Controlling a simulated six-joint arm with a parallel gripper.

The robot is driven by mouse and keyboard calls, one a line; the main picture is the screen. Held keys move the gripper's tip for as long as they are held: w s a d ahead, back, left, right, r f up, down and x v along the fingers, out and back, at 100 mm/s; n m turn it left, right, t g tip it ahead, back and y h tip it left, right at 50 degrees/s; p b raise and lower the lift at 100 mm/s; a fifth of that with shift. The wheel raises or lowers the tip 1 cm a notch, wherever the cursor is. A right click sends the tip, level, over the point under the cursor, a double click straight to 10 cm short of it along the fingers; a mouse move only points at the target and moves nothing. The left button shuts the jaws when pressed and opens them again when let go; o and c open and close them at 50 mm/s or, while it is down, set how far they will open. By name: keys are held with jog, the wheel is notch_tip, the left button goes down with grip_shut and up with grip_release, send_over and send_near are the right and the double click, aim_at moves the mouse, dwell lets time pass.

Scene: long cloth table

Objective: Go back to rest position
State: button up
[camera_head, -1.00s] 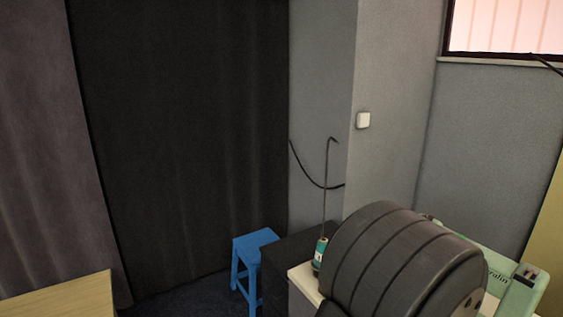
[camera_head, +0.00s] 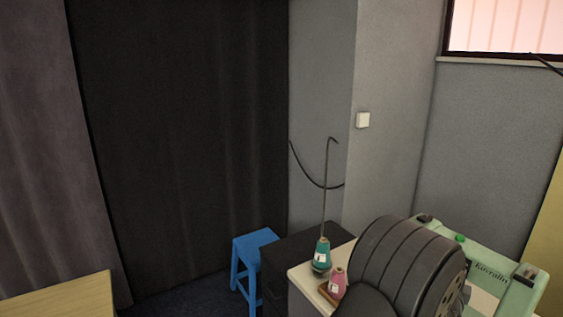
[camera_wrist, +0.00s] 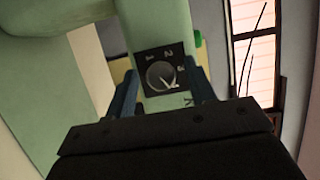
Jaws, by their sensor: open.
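My gripper (camera_wrist: 163,78) shows in the wrist view with its two dark fingers apart and nothing held between them. Beyond the fingers is the pale green sewing machine (camera_wrist: 60,60) with a black dial plate (camera_wrist: 160,68) carrying a round knob and numbers. I cannot tell how far the fingertips are from the machine. In the head view the green machine (camera_head: 490,262) stands at the lower right, partly hidden by my dark arm. My gripper is hidden there.
A teal thread cone (camera_head: 321,256) and a pink thread cone (camera_head: 337,282) stand left of my arm, near a tall thin thread rod (camera_head: 327,190). A blue stool (camera_head: 253,246) and a wooden tabletop (camera_head: 60,298) are further left. Grey walls and a dark curtain stand behind.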

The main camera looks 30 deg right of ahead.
jog(key=n+g+y, duration=0.1)
jog(key=n, duration=0.2)
jog(key=n+g, duration=0.1)
jog(key=n, duration=0.2)
jog(key=n+g+y, duration=0.1)
jog(key=n+g, duration=0.1)
jog(key=n, duration=0.1)
jog(key=shift+a+r+y, duration=0.15)
jog(key=shift+r+y, duration=0.15)
jog(key=shift+r, duration=0.05)
